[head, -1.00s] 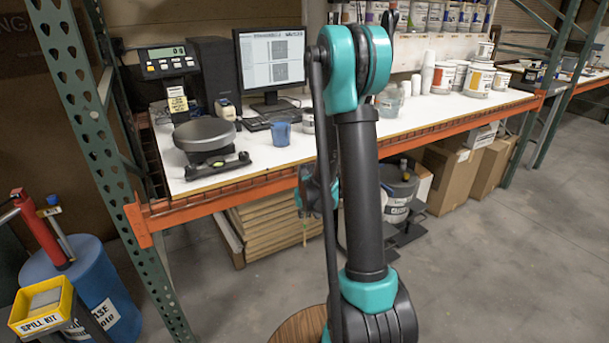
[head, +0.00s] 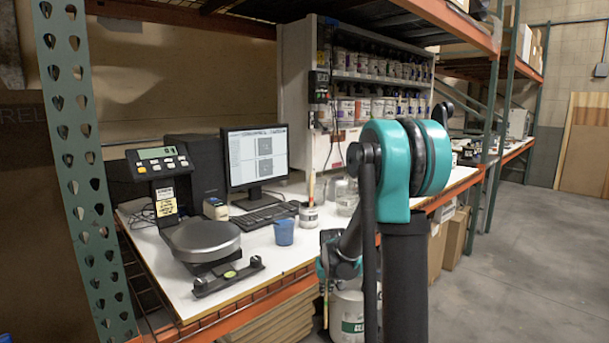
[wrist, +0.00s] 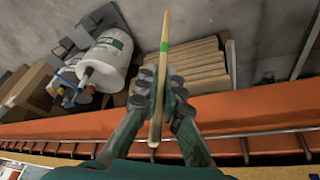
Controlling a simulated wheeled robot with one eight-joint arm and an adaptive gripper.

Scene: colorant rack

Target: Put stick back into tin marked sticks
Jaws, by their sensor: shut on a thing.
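My gripper (wrist: 159,92) is shut on a pale wooden stick (wrist: 165,38) with a green band. The stick points away from the wrist, past the orange shelf beam. In the head view, the stick (head: 326,306) hangs low in front of the bench edge, below the teal wrist part of my arm. The fingers are too small to make out there. A small tin (head: 309,215) with a pale label stands on the bench behind the blue cup, with a stick-like thing upright in it. Its label is too small to read.
A scale (head: 203,241), a blue cup (head: 284,231), a keyboard (head: 264,215) and a monitor (head: 256,158) stand on the white bench. A clear container (head: 346,196) is beside the tin. The orange beam (wrist: 245,115) edges the bench; a white bucket (wrist: 103,66) is below.

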